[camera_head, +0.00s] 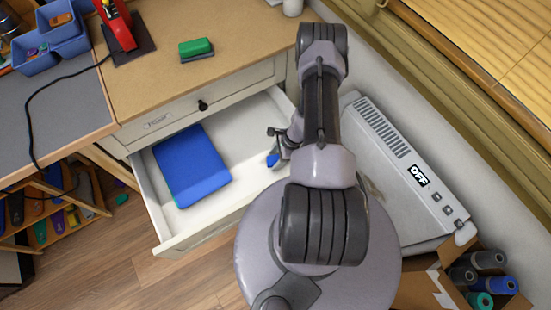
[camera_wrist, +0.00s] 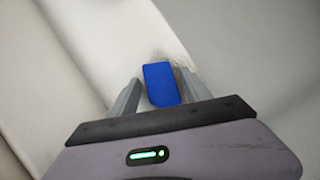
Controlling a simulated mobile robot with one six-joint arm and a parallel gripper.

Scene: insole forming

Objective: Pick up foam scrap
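The foam scrap is a small blue piece (camera_wrist: 160,85) lying in the open drawer. In the wrist view it sits between the two grey fingers of my gripper (camera_wrist: 160,78), with a narrow gap showing on each side. My gripper is open around it, and I cannot tell how high the fingertips are above the drawer floor. In the head view my gripper (camera_head: 277,145) reaches into the right part of the drawer, and the scrap (camera_head: 272,160) shows beside it, partly hidden by my arm.
The pulled-out white drawer (camera_head: 190,232) holds a large blue foam sheet (camera_head: 192,168) on its left. A green block (camera_head: 196,47) and a red tool (camera_head: 118,27) stand on the worktop. A grey machine reading OFF (camera_head: 395,165) and a box of rolls (camera_head: 455,270) are at right.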

